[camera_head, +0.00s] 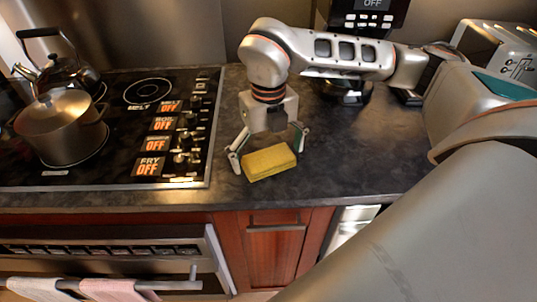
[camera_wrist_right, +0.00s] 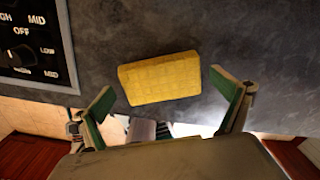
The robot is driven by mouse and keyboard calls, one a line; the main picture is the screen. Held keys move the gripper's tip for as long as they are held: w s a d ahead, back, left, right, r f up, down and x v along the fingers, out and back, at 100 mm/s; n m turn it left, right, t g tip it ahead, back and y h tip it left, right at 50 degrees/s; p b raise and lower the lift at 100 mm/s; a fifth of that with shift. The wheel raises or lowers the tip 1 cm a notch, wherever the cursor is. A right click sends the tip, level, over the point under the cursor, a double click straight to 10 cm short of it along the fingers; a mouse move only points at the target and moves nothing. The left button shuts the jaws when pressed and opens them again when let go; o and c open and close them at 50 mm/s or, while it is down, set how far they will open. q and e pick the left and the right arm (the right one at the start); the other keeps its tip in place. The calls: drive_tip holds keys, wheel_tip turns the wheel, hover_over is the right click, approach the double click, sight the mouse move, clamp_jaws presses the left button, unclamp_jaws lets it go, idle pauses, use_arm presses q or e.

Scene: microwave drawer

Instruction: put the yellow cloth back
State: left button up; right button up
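The yellow cloth (camera_head: 269,163) looks like a thick, folded or sponge-like block. It lies flat on the dark countertop, to the right of the stove and close to the front edge. My right gripper (camera_head: 268,146) is open and points down just above and behind the cloth, with its fingers spread to either side. In the right wrist view the cloth (camera_wrist_right: 160,78) lies between and beyond the two green-padded fingertips, and nothing is held. I cannot tell whether a fingertip touches the cloth. My left gripper is not in view.
A stove (camera_head: 125,173) with a pot (camera_head: 60,128) and a kettle (camera_head: 62,68) is on the left. A white towel (camera_head: 40,289) and a pink towel (camera_head: 112,290) hang on the oven handle below. A toaster (camera_head: 503,45) stands at the back right. Bare countertop (camera_head: 350,158) lies right of the cloth.

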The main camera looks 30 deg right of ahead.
sight(269, 157)
drive_tip(key=shift+r, duration=0.1)
wheel_tip(269, 157, up, 12)
drive_tip(key=shift+p, duration=0.35)
idle(0.7)
